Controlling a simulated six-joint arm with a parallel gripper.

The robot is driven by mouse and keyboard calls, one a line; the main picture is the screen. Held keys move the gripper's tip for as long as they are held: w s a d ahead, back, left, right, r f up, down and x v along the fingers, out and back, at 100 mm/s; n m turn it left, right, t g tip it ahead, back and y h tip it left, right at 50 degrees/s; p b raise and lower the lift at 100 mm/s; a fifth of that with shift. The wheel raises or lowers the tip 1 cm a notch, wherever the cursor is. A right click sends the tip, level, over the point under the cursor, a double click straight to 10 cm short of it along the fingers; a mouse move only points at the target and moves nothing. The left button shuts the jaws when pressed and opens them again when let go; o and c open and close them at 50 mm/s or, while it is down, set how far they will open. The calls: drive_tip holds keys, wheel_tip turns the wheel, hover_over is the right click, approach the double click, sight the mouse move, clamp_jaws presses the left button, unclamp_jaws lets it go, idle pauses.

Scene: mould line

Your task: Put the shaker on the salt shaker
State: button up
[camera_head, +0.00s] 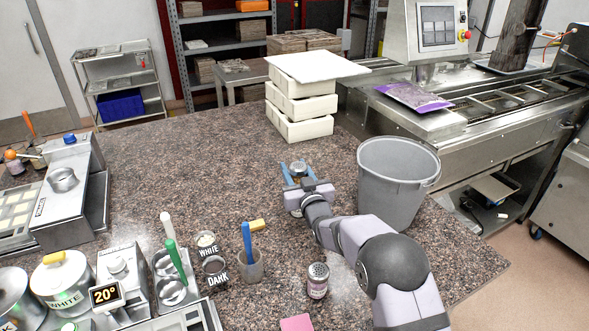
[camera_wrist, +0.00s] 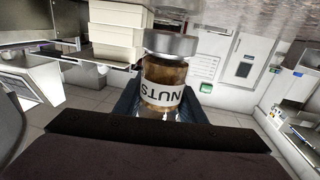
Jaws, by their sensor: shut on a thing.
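My gripper (camera_head: 297,177) is shut on a glass jar-like shaker (camera_wrist: 162,82) with brown contents, a metal cap and a white label reading NUTS, upside down in the wrist view. Its cap end (camera_head: 298,168) shows between the blue fingers in the head view. A second shaker (camera_head: 318,281), with a perforated metal top and a pinkish label too small to read, stands upright on the counter, nearer the camera than my gripper and apart from it. I cannot tell from its label whether it is the salt shaker.
A grey bucket (camera_head: 392,190) stands close right of my gripper. Stacked white blocks (camera_head: 300,108) stand behind it. A pink block (camera_head: 297,323) is at the front. The speckled counter (camera_head: 180,160) is clear at left centre.

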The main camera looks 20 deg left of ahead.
drive_tip(key=shift+f, duration=0.15)
drive_tip(key=o, duration=1.1)
drive_tip(key=shift+r, duration=0.3)
drive_tip(key=b+v, duration=0.3)
drive_tip(key=v, duration=0.9)
drive_tip(key=shift+f, duration=0.1)
